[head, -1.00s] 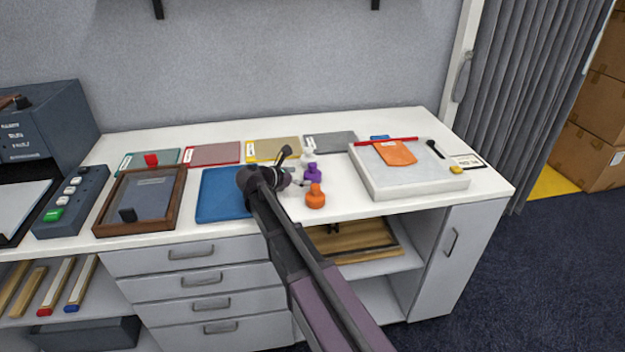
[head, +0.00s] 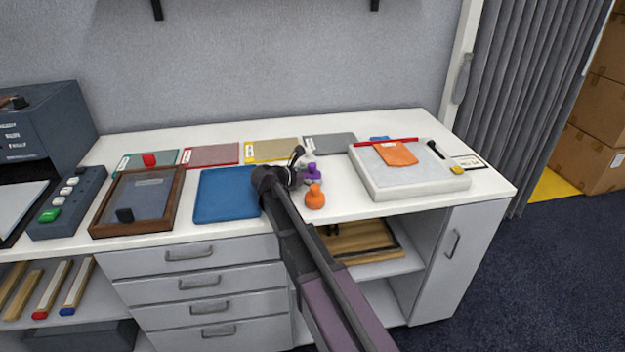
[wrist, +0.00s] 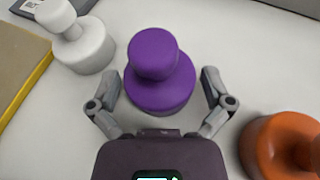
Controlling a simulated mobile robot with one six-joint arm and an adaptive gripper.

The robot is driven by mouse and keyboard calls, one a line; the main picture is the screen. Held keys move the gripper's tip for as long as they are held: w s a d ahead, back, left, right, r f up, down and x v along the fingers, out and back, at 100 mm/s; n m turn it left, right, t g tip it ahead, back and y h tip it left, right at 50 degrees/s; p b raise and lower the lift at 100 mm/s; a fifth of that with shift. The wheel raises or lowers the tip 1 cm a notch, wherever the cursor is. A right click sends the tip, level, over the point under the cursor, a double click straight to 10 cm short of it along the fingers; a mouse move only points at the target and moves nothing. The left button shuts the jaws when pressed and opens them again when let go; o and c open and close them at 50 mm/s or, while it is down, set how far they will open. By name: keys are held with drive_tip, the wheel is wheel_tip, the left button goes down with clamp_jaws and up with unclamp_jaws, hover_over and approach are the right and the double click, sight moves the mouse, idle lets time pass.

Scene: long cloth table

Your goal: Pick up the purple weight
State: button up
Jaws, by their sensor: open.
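The purple weight (wrist: 158,72) stands upright on the white tabletop, with a round knob on a wider base. It also shows in the head view (head: 312,174), partly hidden behind my arm's end. My gripper (wrist: 160,88) is open, with one finger on each side of the purple weight's base. A small gap shows between each finger and the weight. In the head view my gripper (head: 299,172) is mostly hidden by my own wrist.
A white weight (wrist: 84,42) stands left of the purple one, and an orange weight (wrist: 275,145) stands close on the right. A blue mat (head: 222,197) lies to the left. A pale slab (head: 410,180) with an orange pouch (head: 395,153) lies to the right.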

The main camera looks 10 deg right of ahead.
drive_tip(key=shift+w+d+f, duration=0.1)
drive_tip(key=shift+d, duration=0.1)
idle(0.4)
drive_tip(key=c, duration=1.1)
